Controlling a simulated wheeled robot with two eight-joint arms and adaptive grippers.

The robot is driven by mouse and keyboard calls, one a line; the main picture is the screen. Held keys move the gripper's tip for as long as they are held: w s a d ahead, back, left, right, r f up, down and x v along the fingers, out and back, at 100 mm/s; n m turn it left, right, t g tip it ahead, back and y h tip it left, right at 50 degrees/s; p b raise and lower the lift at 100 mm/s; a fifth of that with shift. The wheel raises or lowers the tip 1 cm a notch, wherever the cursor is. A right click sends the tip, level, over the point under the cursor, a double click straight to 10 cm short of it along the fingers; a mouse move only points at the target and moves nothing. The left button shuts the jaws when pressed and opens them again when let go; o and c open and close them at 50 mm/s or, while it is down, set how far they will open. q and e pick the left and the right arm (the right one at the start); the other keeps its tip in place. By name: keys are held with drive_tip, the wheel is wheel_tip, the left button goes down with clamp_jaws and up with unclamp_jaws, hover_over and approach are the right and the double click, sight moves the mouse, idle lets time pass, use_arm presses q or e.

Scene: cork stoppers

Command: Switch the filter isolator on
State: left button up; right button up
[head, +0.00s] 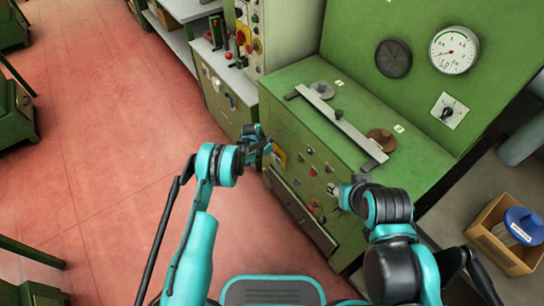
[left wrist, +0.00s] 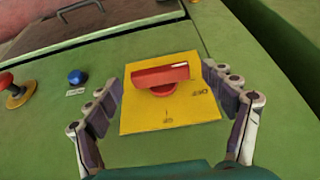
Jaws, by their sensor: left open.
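A red rotary handle (left wrist: 160,76) sits on a square yellow plate (left wrist: 140,112) on a green panel in the left wrist view. The handle lies nearly crosswise in that picture, its right end a little higher. In the head view my left gripper (head: 266,148) is at the green cabinet's front, beside a yellow plate (head: 280,158). My right gripper (head: 336,190) is near the same front; its jaws are unclear.
A blue button (left wrist: 77,76) and a red mushroom button (left wrist: 6,82) are left of the plate. A metal bar (head: 340,122) lies on the cabinet top. A cardboard box (head: 505,255) stands at right. Red floor (head: 100,150) is open at left.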

use_arm(q)
drive_tip(key=shift+c, duration=0.3)
drive_tip(key=c, duration=1.1)
drive_tip(key=shift+s+d+f+m+t+y, duration=0.15)
drive_tip(key=shift+s+m+t+y, duration=0.1)
drive_tip(key=shift+t+y, duration=0.5)
drive_tip(key=shift+s+d+m+t+y, duration=0.2)
drive_tip(key=shift+t+y, duration=0.25)
drive_tip(key=shift+t, duration=0.55)
drive_tip(key=shift+s+d+f+m+t+y, duration=0.15)
drive_tip(key=shift+s+m+t+y, duration=0.1)
drive_tip(key=shift+t+y, duration=0.5)
drive_tip(key=shift+r, duration=0.1)
